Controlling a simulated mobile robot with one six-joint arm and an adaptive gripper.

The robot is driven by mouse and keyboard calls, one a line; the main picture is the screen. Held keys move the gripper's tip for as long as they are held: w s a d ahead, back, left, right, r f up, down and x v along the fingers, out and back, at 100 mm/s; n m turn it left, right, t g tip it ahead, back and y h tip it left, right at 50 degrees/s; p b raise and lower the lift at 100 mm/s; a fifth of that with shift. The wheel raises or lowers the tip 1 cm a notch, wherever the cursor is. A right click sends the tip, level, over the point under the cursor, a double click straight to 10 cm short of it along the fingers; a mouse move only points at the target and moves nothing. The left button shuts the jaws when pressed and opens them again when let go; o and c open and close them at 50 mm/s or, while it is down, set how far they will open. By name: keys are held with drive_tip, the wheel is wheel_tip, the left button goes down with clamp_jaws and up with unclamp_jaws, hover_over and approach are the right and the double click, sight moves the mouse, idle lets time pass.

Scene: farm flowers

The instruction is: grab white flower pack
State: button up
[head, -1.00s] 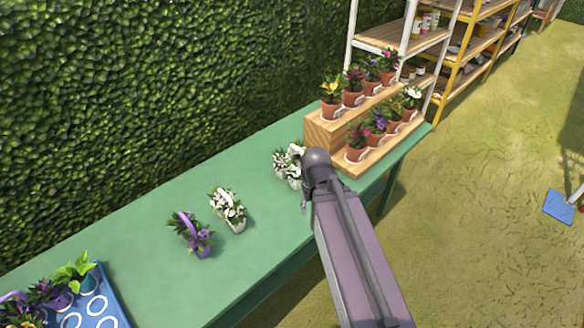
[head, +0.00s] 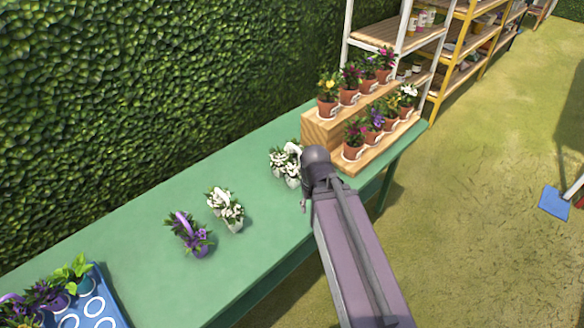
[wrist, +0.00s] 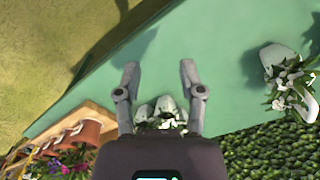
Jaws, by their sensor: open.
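Two white flower packs stand on the green table (head: 150,240). One white flower pack (head: 227,209) is near the middle of the table in the head view, beside a purple one. The other white flower pack (head: 287,163) is farther back, next to the wooden stand and partly behind my arm. In the wrist view, my gripper (wrist: 160,75) is open over the green tabletop. A white flower pack (wrist: 162,112) shows between the finger bases, partly hidden by the gripper body. Another white pack with a handle (wrist: 285,80) is at the right, clear of the fingers.
A purple flower pack (head: 190,233) stands at the left of the middle white pack. A stepped wooden stand (head: 322,129) with several potted flowers is at the table's far end. A blue tray (head: 105,307) holds plants at the near left. A hedge lines the table's back.

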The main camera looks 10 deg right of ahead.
drive_tip(key=shift+o, duration=0.5)
drive_tip(key=w+f+n+t+y+b, duration=0.2)
drive_tip(key=w+n+t+y+b, duration=0.3)
drive_tip(key=w, duration=0.7)
drive_tip(key=w+d+r+t+y+b, duration=0.3)
drive_tip(key=w+d+r+t+b, duration=0.1)
drive_tip(key=w+d, duration=0.4)
drive_tip(key=shift+w+d+r+t+y, duration=0.25)
drive_tip(key=shift+w+t, duration=0.2)
drive_tip(key=shift+t, duration=0.35)
drive_tip(key=b+x, duration=0.3)
drive_tip(key=x, duration=0.5)
drive_tip(key=shift+w+a+f, duration=0.2)
drive_tip(key=shift+b, duration=0.3)
